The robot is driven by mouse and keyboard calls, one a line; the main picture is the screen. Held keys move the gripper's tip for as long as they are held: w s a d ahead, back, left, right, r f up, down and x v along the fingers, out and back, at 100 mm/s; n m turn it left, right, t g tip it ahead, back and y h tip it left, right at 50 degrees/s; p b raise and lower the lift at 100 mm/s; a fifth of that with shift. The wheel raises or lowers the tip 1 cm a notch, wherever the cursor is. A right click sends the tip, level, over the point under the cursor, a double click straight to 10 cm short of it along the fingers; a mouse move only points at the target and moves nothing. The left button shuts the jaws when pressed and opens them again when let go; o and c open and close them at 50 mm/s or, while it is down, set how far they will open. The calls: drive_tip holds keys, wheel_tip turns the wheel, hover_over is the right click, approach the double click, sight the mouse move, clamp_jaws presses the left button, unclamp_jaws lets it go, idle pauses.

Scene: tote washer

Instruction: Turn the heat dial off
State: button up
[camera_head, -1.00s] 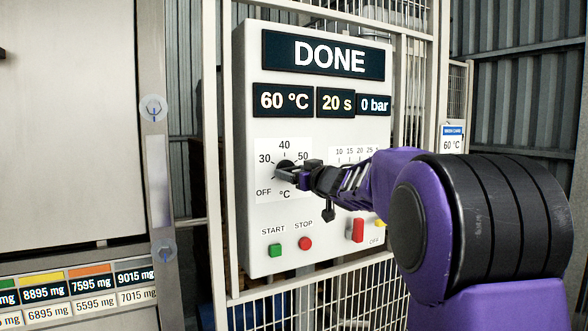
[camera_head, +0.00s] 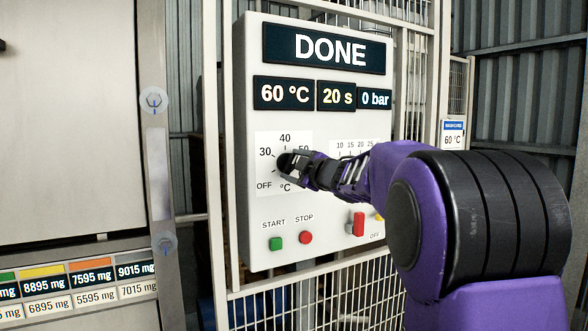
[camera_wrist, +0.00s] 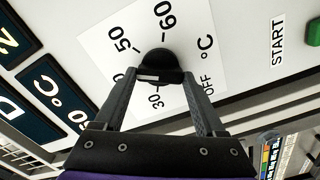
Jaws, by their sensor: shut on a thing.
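The heat dial (camera_head: 283,160) is a black round knob on a white scale plate (camera_head: 263,141) marked OFF, 30, 40, 50 and °C. The wrist view shows the dial (camera_wrist: 158,61) with a pale mark on its near side; its exact setting is hard to tell. My gripper (camera_head: 290,164) is at the dial and partly covers it and the 50 mark. In the wrist view my gripper (camera_wrist: 161,78) has a finger on each side of the dial and is shut on it. The temperature display (camera_head: 284,94) reads 60 °C.
The control panel (camera_head: 250,225) also carries a DONE display (camera_head: 325,49), a green START button (camera_head: 276,244), a red STOP button (camera_head: 306,237) and a red switch (camera_head: 359,223) beneath my arm. Mesh fencing (camera_head: 300,290) lies below. A steel door (camera_head: 65,120) stands left.

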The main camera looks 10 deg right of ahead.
drive_tip(key=n+b, duration=0.2)
drive_tip(key=n, duration=0.5)
drive_tip(key=shift+b, duration=0.3)
drive_tip(key=n, duration=0.4)
drive_tip(key=shift+b, duration=0.35)
drive_tip(key=n, duration=0.3)
drive_tip(key=shift+n, duration=0.4)
drive_tip(key=n, duration=1.1)
drive_tip(key=shift+n, duration=2)
